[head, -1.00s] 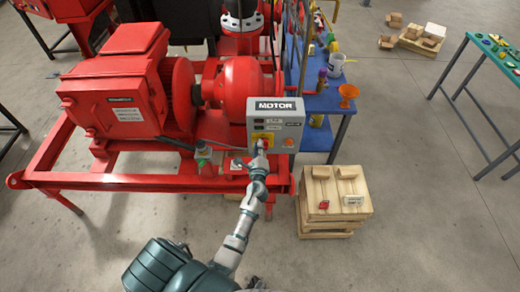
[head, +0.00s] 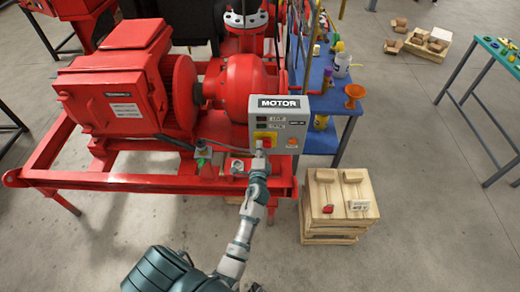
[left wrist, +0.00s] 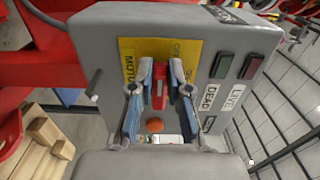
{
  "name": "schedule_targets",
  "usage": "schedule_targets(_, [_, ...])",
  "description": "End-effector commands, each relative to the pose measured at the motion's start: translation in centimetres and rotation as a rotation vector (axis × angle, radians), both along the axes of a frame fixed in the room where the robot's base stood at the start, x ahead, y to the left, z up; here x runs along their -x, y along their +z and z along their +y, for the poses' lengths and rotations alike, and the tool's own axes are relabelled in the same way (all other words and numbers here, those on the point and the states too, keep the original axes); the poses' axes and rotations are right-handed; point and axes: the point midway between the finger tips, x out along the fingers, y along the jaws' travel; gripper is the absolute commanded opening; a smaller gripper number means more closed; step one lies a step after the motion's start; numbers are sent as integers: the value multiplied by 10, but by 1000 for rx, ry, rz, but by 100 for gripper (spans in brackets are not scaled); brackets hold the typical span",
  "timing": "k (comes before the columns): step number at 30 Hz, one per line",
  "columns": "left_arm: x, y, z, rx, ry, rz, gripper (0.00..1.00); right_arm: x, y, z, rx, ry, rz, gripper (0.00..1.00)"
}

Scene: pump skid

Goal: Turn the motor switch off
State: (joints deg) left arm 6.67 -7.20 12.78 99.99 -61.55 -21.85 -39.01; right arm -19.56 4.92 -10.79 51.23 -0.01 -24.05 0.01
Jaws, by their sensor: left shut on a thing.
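The grey control box labelled MOTOR (head: 297,112) stands at the front of the red pump skid. The motor switch is a red handle (left wrist: 158,90) on a yellow plate (left wrist: 128,52) marked MOTOR in the left wrist view. In the head view the yellow plate (head: 264,135) shows just above my left gripper (head: 260,153). In the left wrist view my left gripper (left wrist: 161,78) has its two fingers on either side of the red handle and is shut on it. The switch's exact angle is hard to tell. My right gripper is not in view.
Beside the plate are a green lamp (left wrist: 222,65) and a red lamp (left wrist: 252,67), with LIVE and DEAD labels. An orange button (head: 292,142) sits low on the box. A wooden crate (head: 338,218) stands to the right, and a blue bench (head: 325,100) behind. Floor is free at right.

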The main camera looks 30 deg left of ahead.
Motion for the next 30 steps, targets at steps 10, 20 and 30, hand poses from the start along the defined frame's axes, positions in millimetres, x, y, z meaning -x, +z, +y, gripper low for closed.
schedule_targets(10, [1, -3, 1, 16, 4, -4, 0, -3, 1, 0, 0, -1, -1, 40])
schedule_targets(20, [1, -3, 1, 15, 3, -4, 42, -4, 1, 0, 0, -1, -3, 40])
schedule_targets(30, [7, -3, -4, 16, 1, -5, 42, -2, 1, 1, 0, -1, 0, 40])
